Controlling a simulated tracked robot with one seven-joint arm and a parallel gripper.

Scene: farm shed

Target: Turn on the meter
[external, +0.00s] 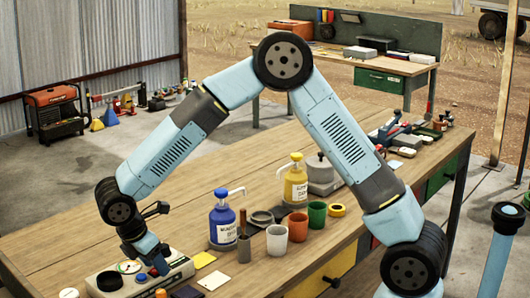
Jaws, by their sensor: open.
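The meter is a pale grey box (112,284) on the wooden bench at the lower left, with a round dial (129,267) on top. Small red and blue controls show on its top face. My gripper (155,268) points down over the right part of the meter, close to its top. The gripper is open, with nothing seen in it. Its fingertips are small here, and I cannot tell whether they touch the meter. The gripper partly hides the controls beneath it.
A blue pump bottle (223,222) and a yellow pump bottle (295,183) stand right of the meter. Grey (276,241), orange (298,227) and green (317,214) cups stand beside them. Cards (214,280) lie near the front edge. The bench's left middle is clear.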

